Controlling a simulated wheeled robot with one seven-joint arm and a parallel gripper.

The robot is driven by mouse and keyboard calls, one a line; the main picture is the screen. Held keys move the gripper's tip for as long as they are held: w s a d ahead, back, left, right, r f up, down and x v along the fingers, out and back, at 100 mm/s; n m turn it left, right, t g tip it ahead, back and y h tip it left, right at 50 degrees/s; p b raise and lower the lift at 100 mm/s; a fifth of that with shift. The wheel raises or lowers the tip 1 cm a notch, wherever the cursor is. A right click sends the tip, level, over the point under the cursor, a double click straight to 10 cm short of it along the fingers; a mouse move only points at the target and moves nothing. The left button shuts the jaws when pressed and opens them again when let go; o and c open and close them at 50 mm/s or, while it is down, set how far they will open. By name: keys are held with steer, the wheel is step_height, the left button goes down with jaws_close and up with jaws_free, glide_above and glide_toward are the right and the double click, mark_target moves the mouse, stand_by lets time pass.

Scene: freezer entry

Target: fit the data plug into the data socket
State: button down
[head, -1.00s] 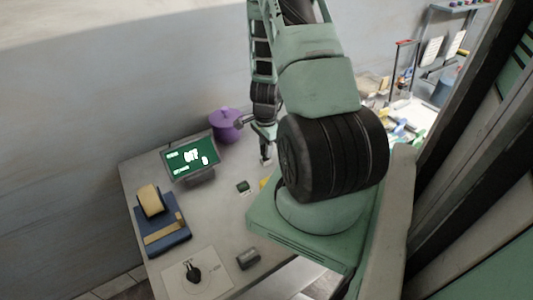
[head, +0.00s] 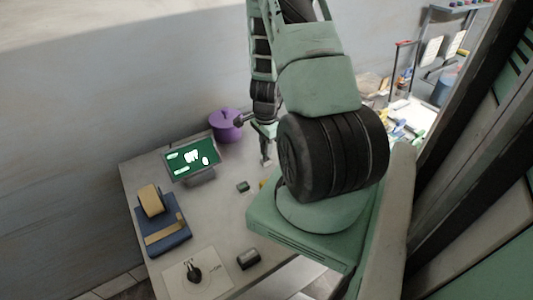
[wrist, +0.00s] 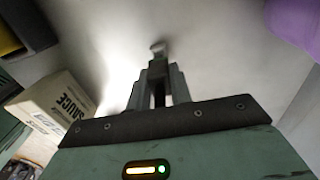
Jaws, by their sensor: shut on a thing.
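My gripper (wrist: 158,88) is shut on a small grey piece (wrist: 158,48), seen at the fingertips in the wrist view. It looks like the data plug, but it is too small to be sure. In the head view my gripper (head: 265,160) hangs above the table, right of the screen and near the purple pot. I cannot make out the data socket with certainty. A small dark green block (head: 243,187) lies on the table below and left of my gripper.
A sauce carton (wrist: 52,105) shows in the wrist view.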

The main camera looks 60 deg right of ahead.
steer(key=shift+r+p, duration=1.85)
steer(key=shift+r, duration=0.7)
